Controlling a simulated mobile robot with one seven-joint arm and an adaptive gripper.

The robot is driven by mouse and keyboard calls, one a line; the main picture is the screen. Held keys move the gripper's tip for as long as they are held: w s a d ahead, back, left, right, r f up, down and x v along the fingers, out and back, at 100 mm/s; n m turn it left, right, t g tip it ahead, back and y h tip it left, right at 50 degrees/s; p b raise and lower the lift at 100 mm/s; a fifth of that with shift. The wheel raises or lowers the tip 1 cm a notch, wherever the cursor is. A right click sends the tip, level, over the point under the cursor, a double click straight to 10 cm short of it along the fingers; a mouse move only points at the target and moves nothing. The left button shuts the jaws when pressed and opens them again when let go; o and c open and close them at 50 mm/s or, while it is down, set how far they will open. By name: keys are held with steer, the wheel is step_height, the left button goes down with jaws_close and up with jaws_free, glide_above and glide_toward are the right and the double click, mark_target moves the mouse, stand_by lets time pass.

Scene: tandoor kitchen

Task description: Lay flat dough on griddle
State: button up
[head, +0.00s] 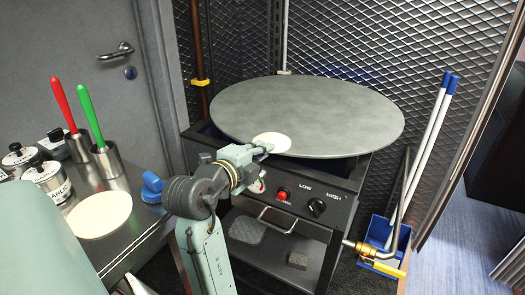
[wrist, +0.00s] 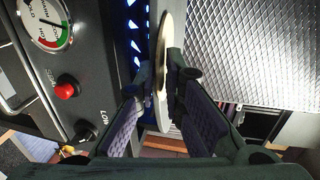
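A thin round flat dough (head: 271,142) is at the end of my gripper (head: 264,149), over the near left edge of the griddle in the head view. In the wrist view the same dough (wrist: 163,70) is seen nearly edge-on, pinched between the two fingers of my gripper (wrist: 162,85). The griddle (head: 310,105) is a wide grey round plate on a black stand, and its top is otherwise bare. I cannot tell whether the dough touches the griddle. Another pale round dough (head: 100,214) lies on the dark counter at left.
The stand's front has a red button (head: 282,195) and a LOW-HIGH knob (head: 316,207). Steel pots with a red handle (head: 63,104) and a green handle (head: 91,116) stand on the counter, near a blue knob-like item (head: 152,184). A blue bin (head: 383,236) with poles stands right. Mesh walls close the back.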

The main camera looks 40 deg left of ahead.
jaws_close()
step_height(320, 180, up, 2)
steer(key=shift+r+p, duration=0.25)
steer(key=shift+p, duration=0.45)
steer(key=shift+s, duration=0.1)
steer(key=r+p+v, duration=0.2)
steer(key=v, duration=1.2)
steer(key=shift+r, duration=0.2)
steer(key=shift+r, duration=0.1)
